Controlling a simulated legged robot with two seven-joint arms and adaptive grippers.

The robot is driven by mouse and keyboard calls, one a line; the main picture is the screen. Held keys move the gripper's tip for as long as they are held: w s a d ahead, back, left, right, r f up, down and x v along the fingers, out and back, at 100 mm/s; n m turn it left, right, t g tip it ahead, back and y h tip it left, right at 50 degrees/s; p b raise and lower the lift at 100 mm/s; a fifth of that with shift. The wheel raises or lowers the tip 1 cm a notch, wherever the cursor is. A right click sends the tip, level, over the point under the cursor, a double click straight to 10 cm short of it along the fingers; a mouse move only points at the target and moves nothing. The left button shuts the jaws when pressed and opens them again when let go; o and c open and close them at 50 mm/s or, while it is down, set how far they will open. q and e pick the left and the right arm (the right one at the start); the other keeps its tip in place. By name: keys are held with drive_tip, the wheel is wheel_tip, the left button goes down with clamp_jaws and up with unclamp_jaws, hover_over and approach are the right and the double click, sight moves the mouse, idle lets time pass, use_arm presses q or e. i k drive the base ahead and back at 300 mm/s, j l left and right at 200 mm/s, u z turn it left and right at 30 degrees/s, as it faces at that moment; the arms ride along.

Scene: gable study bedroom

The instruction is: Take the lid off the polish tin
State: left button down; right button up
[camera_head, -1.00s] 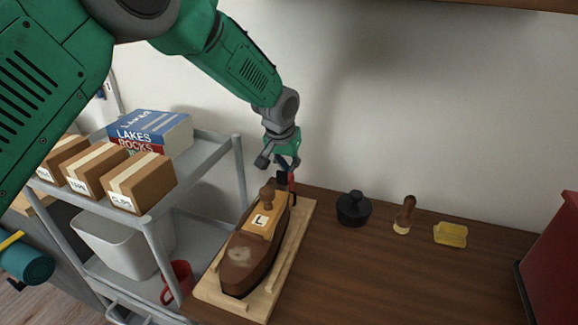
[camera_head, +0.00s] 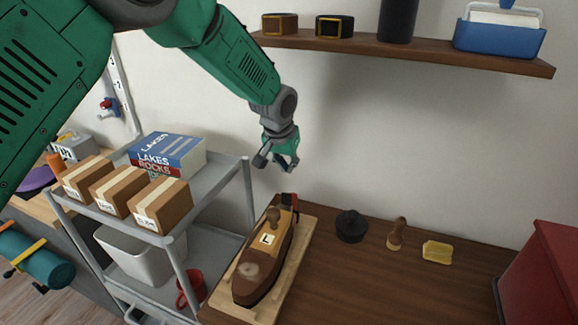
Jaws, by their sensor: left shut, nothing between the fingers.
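The polish tin (camera_head: 350,230) appears to be the round black pot with a black knobbed lid (camera_head: 351,217), standing on the brown wooden worktop near the wall. The lid looks seated on it, and the seam is too small to make out. My left gripper (camera_head: 288,168) hangs in the air to the left of the tin and above it, over the far end of a brown shoe. It is shut and empty, touching nothing. My right gripper is not in view.
The brown shoe (camera_head: 259,272) with a wooden insert marked L lies on a pale board (camera_head: 296,262). A small brush (camera_head: 396,234) and yellow sponge (camera_head: 437,252) are right of the tin. A red box (camera_head: 545,280), grey cart (camera_head: 205,240) and wall shelf (camera_head: 420,58) flank the area.

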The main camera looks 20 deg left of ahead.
sight(350, 224)
drive_tip(key=k, duration=1)
